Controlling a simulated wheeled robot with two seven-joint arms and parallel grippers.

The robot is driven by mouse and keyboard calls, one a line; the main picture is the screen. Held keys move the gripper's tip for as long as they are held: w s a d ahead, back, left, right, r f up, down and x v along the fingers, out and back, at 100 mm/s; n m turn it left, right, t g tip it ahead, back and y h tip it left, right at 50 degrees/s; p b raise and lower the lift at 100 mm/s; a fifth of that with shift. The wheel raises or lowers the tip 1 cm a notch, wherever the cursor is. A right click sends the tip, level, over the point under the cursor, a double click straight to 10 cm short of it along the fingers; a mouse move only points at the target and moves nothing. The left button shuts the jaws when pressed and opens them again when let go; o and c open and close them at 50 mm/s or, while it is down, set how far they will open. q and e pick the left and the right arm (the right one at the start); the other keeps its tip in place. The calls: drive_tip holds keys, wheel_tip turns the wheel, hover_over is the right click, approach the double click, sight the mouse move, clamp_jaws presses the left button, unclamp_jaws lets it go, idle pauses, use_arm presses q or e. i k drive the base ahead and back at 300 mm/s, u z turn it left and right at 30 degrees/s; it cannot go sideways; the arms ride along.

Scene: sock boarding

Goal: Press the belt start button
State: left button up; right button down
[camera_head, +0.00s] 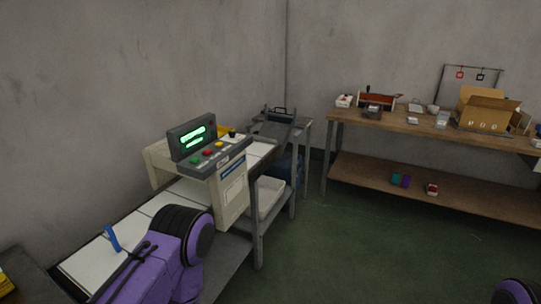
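The belt machine's control box (231,195) stands over the belt at the left, a beige housing with a dark sloped panel (222,156) on top. The panel carries small coloured buttons, among them a green button (195,160) and a red button (207,153). Their labels are too small to read, so I cannot tell which is the start button. A dark display (192,137) with green lit text stands behind them. My purple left arm reaches in at the lower left, in front of the belt and below the panel; its gripper does not show. Only a purple bit of my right arm shows at the lower right corner.
The pale belt (92,262) runs under the control box along the wall. A blue upright piece (112,238) stands by it. A wooden workbench (400,123) at the back right holds a cardboard box (484,112) and small items. The green floor (370,245) between is clear.

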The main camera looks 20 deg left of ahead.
sight(194, 161)
drive_tip(key=z, duration=0.3)
drive_tip(key=i, duration=1.8)
drive_tip(key=u, duration=2.95)
